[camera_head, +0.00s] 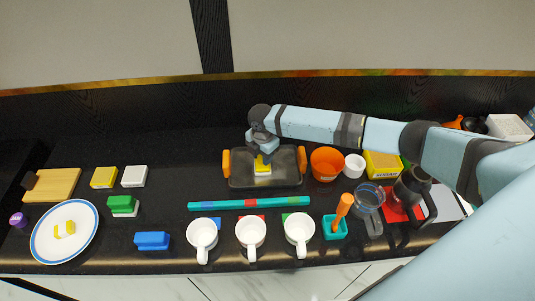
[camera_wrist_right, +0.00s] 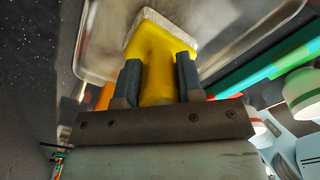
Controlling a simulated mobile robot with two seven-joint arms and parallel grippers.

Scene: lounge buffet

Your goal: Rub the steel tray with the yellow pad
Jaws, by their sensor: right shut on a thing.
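The steel tray (camera_head: 285,178), dark with orange handles at its two ends, lies on the black counter in the middle of the head view. The yellow pad (camera_head: 262,169) is at the left part of the tray. My right gripper (camera_head: 262,154) is shut on the pad from above. In the right wrist view the pad (camera_wrist_right: 158,60) sits between the two fingers of the gripper (camera_wrist_right: 158,80), its pale grey underside at or close to the tray surface (camera_wrist_right: 97,40). I cannot tell whether it touches. My left gripper is not in view.
A teal bar (camera_head: 249,203) lies in front of the tray, with several white mugs (camera_head: 250,232) nearer. An orange bucket (camera_head: 327,163) and a white cup (camera_head: 354,165) stand right of the tray. A plate (camera_head: 47,245), a wooden board (camera_head: 60,186) and small blocks are left.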

